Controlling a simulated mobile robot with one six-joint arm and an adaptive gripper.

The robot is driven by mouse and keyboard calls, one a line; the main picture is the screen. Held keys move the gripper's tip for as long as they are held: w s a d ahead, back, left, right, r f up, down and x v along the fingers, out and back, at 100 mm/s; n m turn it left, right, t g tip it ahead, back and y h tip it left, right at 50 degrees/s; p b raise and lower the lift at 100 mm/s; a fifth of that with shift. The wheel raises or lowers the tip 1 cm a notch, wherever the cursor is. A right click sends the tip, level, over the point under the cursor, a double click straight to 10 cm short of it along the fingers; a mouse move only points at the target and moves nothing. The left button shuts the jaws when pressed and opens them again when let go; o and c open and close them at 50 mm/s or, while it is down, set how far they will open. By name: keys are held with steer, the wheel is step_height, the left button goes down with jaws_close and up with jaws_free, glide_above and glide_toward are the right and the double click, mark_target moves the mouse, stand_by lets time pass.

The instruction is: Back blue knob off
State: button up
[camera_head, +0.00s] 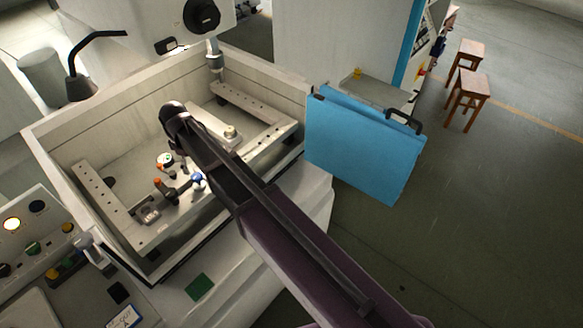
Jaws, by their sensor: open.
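The blue knob (198,180) shows just left of my dark arm link, inside the machine's open tank. It sits at the right of a small dark fitting (172,193) with an orange knob (158,183) at its left. A round white dial (165,160) stands just behind the fitting. My arm comes in from the lower right and passes over the tank, ending in a black rounded joint behind the fitting. My gripper's fingers cannot be made out; the arm hides what lies beneath it. How far the knob is turned cannot be told.
Pale tank walls (85,120) surround the work area, with drilled rails (100,195) inside. A blue door panel (362,145) stands to the right. A control panel (30,235) is at lower left. Open floor lies right.

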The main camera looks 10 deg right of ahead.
mark_target(196, 176)
steer(key=shift+r+p, duration=3.85)
steer(key=shift+r, duration=0.3)
steer(key=s+d+f+m+b, duration=0.2)
steer(key=d+f+m+b, duration=0.1)
steer(key=d, duration=0.7)
steer(key=s+d+f+m+b, duration=0.1)
steer(key=d+f+m+b, duration=0.3)
steer(key=d, duration=0.6)
steer(key=s+d+f+m+b, duration=0.2)
steer(key=d+f+m+b, duration=0.1)
steer(key=d, duration=0.7)
steer(key=shift+s+d+f+b, duration=0.35)
steer(key=shift+f+b, duration=0.45)
steer(key=shift+o, duration=0.4)
steer(key=shift+a, duration=0.1)
